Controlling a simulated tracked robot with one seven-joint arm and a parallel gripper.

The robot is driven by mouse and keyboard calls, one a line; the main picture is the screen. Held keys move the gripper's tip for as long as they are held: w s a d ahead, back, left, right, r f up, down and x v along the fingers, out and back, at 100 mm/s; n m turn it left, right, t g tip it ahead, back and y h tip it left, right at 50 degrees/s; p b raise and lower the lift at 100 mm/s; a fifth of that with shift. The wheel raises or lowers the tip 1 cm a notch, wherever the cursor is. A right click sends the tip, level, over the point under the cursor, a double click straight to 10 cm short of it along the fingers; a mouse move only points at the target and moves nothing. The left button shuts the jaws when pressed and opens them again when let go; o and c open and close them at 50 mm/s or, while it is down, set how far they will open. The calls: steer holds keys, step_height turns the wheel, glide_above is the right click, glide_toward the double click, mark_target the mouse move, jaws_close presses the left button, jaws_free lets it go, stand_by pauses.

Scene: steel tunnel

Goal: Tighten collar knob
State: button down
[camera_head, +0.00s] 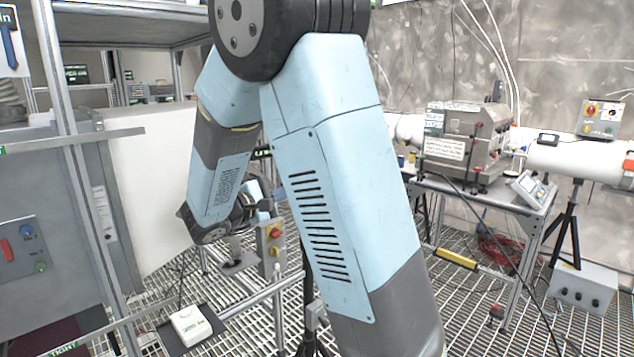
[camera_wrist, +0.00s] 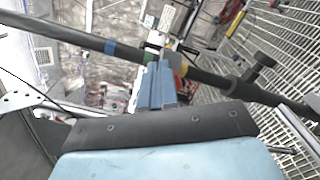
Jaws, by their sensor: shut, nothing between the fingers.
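In the wrist view a dark pole (camera_wrist: 68,35) runs slantwise across the picture, with a blue band on its left part. A black knob (camera_wrist: 263,61) sticks out from a dark collar (camera_wrist: 240,86) on the pole's right part. My gripper (camera_wrist: 161,70) shows as two blue fingers, shut together and empty. Their tips are at or near the pole by a yellow band, left of the knob. I cannot tell whether they touch the pole. In the head view my arm hides most of the gripper and the knob cannot be made out.
A small yellow-and-red control box (camera_head: 271,240) sits on a post by a rail. A bench with a metal machine (camera_head: 465,140) stands to the right. Open grating floor (camera_head: 460,300) lies in front of it.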

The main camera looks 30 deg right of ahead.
steer(key=shift+x, duration=0.8)
steer(key=shift+w+a+f, duration=0.2)
steer(key=shift+w+f, duration=0.2)
stand_by(0.9)
steer(key=shift+s+d+f, duration=0.1)
steer(key=shift+s+f, duration=0.1)
steer(key=shift+f, duration=0.15)
stand_by(0.5)
steer(key=shift+s, duration=0.15)
stand_by(0.4)
steer(key=shift+s+r, duration=0.15)
steer(key=shift+s, duration=0.1)
steer(key=v, duration=0.5)
steer(key=shift+s+a, duration=0.1)
steer(key=shift+a, duration=0.3)
